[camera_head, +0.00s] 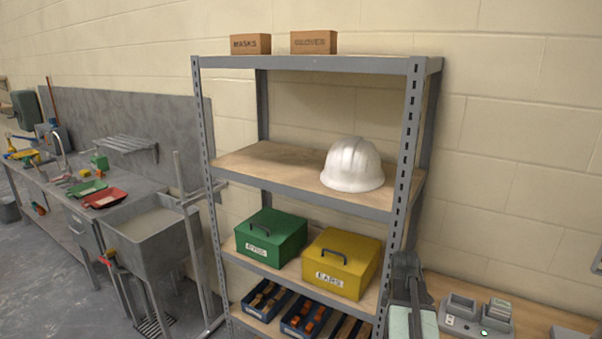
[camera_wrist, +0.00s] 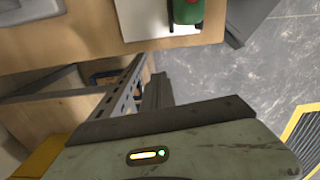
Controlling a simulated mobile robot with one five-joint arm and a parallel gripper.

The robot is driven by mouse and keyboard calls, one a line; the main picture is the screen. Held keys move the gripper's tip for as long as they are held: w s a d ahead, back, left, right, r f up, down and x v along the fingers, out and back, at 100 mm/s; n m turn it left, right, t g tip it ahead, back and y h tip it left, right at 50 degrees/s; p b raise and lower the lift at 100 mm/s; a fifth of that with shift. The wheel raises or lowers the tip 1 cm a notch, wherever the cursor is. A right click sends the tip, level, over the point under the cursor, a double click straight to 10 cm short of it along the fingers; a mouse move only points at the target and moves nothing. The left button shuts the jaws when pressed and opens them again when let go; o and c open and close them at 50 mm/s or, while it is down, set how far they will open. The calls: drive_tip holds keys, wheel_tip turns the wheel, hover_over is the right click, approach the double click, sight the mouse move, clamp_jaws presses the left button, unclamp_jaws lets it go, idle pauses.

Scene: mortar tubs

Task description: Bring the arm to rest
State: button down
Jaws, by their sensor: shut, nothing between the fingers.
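My gripper (camera_wrist: 157,80) shows in the middle of the wrist view as a narrow dark grey pair of fingers, shut and empty. Behind the fingers is my worn pale green housing with a small lit lamp. In the head view, part of my dark grey and pale green arm (camera_head: 408,290) rises at the lower right, in front of the shelf's right end and the wooden bench. I cannot make out the fingertips there. In the wrist view, the fingers appear beside a perforated grey shelf post (camera_wrist: 122,92); I cannot tell the gap.
A metal shelf rack (camera_head: 400,165) holds a white helmet (camera_head: 352,166), a green box (camera_head: 270,238) and a yellow box (camera_head: 342,262). A wooden bench (camera_head: 535,318) with a charger (camera_head: 477,314) stands at right. Bare floor (camera_wrist: 225,75) shows right of my gripper.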

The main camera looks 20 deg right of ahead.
drive_tip(key=w+a+m, duration=0.1)
drive_tip(key=a+m, duration=0.2)
drive_tip(key=a, duration=0.8)
drive_tip(key=w+a+f+m+b, duration=0.1)
drive_tip(key=w+a+m, duration=0.1)
drive_tip(key=a, duration=0.9)
drive_tip(key=w+a+m, duration=0.1)
drive_tip(key=a+m, duration=0.3)
drive_tip(key=a, duration=0.7)
drive_tip(key=shift+w+f, duration=0.3)
